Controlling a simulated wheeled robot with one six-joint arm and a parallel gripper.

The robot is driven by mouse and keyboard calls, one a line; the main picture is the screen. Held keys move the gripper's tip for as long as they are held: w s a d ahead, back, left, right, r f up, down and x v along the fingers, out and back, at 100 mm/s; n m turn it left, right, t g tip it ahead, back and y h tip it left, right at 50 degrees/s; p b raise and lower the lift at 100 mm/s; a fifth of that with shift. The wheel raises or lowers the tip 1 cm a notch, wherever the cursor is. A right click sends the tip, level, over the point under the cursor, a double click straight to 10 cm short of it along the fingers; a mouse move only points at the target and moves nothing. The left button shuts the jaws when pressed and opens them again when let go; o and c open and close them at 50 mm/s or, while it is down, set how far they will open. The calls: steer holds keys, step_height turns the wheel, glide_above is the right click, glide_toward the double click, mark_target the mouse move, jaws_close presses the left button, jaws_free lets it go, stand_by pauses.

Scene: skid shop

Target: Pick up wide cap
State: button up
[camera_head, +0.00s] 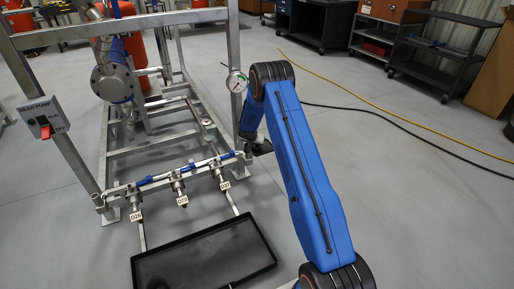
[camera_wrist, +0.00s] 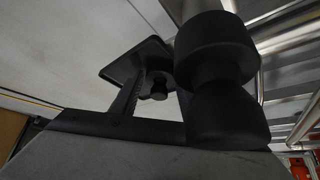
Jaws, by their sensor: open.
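My gripper (camera_wrist: 158,78) is open in the wrist view. One dark finger shows at its left, and the other side is mostly hidden. I cannot tell contact. My gripper (camera_head: 260,147) is small and partly hidden behind my blue arm there.
A galvanised pipe skid (camera_head: 165,147) stands behind the tray, with tagged drain valves (camera_head: 180,186) along its front rail. A large dark two-lobed shape (camera_wrist: 218,75) blocks the wrist view's right. Open floor lies at right, crossed by cables.

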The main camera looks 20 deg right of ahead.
steer(key=shift+w+d+f, duration=0.1)
steer(key=shift+f, duration=0.1)
steer(key=c, duration=0.7)
